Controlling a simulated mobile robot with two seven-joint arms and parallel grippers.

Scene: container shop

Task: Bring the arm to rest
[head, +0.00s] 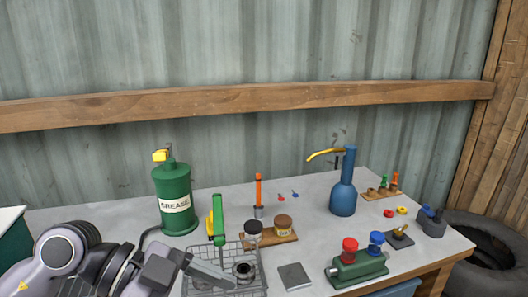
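My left arm comes in from the lower left. Its gripper (212,272) points right, low over the left front of the grey table (125,216), in front of the wire basket (262,270). Its fingers are seen from the side, so I cannot tell whether they are open or shut. I see nothing clearly held in them. My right gripper is not in view.
A green grease can (174,198) stands behind my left arm. A blue oil can (343,190), a green block with red and blue knobs (356,269), and a grey square plate (295,276) are farther right. A tyre (492,255) lies beyond the table's right edge.

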